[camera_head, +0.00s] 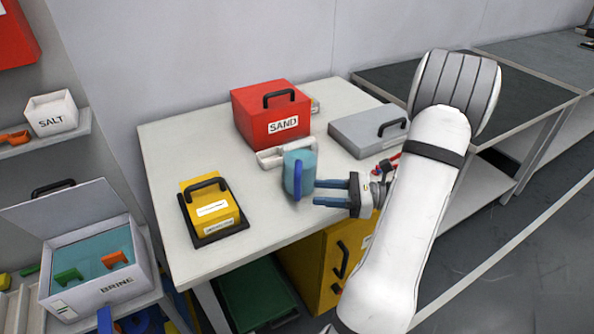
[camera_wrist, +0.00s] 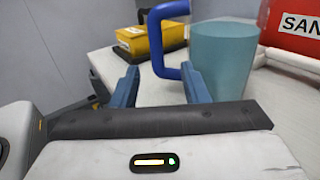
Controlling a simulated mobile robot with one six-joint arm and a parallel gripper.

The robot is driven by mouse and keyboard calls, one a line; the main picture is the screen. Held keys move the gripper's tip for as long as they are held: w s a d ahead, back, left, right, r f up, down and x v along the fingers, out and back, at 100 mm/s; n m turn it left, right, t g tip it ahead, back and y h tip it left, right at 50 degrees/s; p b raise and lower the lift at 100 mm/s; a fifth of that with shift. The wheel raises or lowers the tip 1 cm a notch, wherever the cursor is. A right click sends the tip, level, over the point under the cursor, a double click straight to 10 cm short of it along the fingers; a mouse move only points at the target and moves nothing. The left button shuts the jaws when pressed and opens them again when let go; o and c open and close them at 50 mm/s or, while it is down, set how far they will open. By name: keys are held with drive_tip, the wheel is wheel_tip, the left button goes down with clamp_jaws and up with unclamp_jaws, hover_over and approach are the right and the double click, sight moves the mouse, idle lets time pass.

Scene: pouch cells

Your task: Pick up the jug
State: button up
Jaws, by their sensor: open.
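The jug is a teal cylinder with a blue handle. In the head view the jug (camera_head: 303,170) stands upright on the light table (camera_head: 180,146), with its handle towards the front left. My gripper (camera_head: 315,191) is open just to the right of the jug, its two blue fingers pointing left at it. In the wrist view the jug (camera_wrist: 222,60) is beyond the fingers and right of centre. Its blue handle (camera_wrist: 160,42) stands above and between the open fingers (camera_wrist: 160,85). Nothing is held. I cannot tell whether a finger touches the jug.
A red SAND box (camera_head: 262,112) and a white tray (camera_head: 270,160) stand behind the jug. A grey case (camera_head: 360,132) is at the back right. A yellow case (camera_head: 208,206) lies at the left. The table between the yellow case and the jug is clear.

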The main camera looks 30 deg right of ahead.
sight(300, 172)
drive_tip(key=x, duration=0.5)
drive_tip(key=shift+s+a+f, duration=0.1)
drive_tip(key=shift+a+f, duration=0.1)
drive_tip(key=shift+c, duration=0.2)
clamp_jaws()
idle(1.0)
